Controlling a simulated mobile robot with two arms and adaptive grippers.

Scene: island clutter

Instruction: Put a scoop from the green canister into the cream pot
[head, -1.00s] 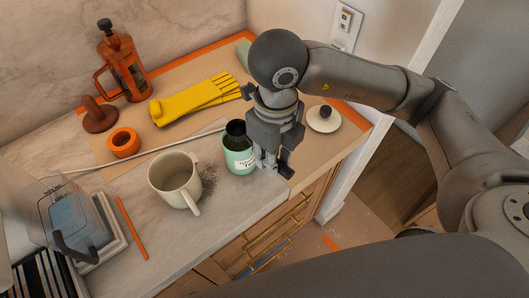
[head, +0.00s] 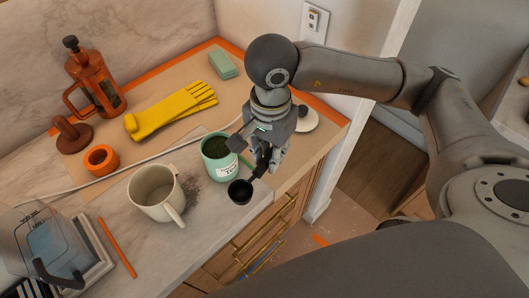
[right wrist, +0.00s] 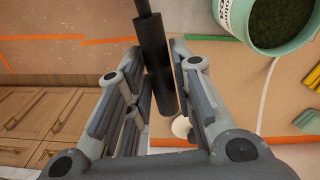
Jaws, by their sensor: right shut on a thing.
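The green canister (head: 221,169) stands open on the counter, with dark green contents inside; it also shows in the right wrist view (right wrist: 232,22). The cream pot (head: 150,207), a mug-like vessel with a handle, stands to its left. My right gripper (head: 264,168) is shut on the dark handle of the black scoop (head: 240,194), right of the canister. The handle (right wrist: 155,70) shows between the fingers in the right wrist view. The scoop's cup is outside the canister, near the counter's front edge; I cannot tell what it holds. My left gripper is not in view.
Dark crumbs lie between pot and canister. Behind are yellow gloves (head: 170,110), an orange ring (head: 101,160), a brown tamper-like object (head: 73,135) and an orange press (head: 92,85). A pale lid (head: 307,121) sits behind my gripper. A clear container (head: 50,240) stands left.

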